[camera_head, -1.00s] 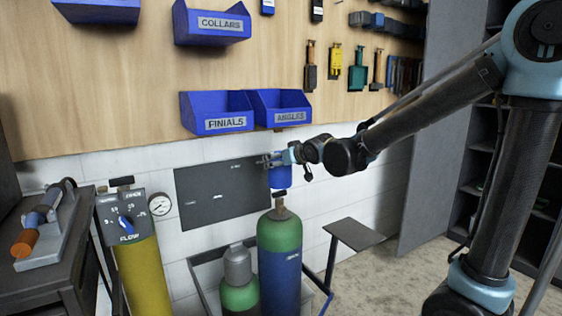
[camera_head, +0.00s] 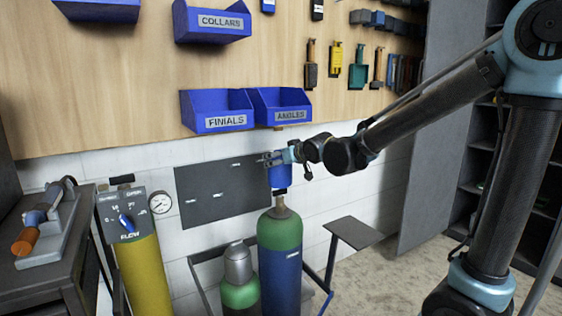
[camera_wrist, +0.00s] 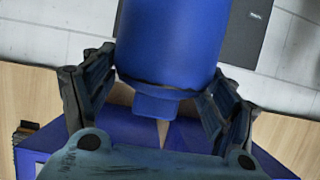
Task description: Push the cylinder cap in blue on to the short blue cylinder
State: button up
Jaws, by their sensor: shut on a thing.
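My gripper (camera_head: 272,160) is shut on a blue cylinder cap (camera_head: 280,176). In the wrist view the cap (camera_wrist: 170,45) sits between the two fingers, with a small knob at its near end. The cap is held upright just above the valve of a taller gas cylinder (camera_head: 279,262), which has a green shoulder and a blue body. I cannot tell whether the cap and valve touch. Left of it stands a shorter cylinder (camera_head: 240,294) with a green upper part, wearing a grey cap (camera_head: 238,263). The lower ends of both cylinders are cut off by the frame.
A yellow cylinder (camera_head: 144,275) with a flow panel and gauge (camera_head: 160,202) stands left. A dark bench (camera_head: 60,272) is at far left. Blue bins (camera_head: 217,111) hang on the wall above. A cart frame (camera_head: 353,232) lies right of the cylinders; open floor is beyond.

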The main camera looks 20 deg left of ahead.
aim_at(280, 190)
jog(key=shift+f, duration=5.95)
dwell(1.5)
jog(key=o, duration=1.2)
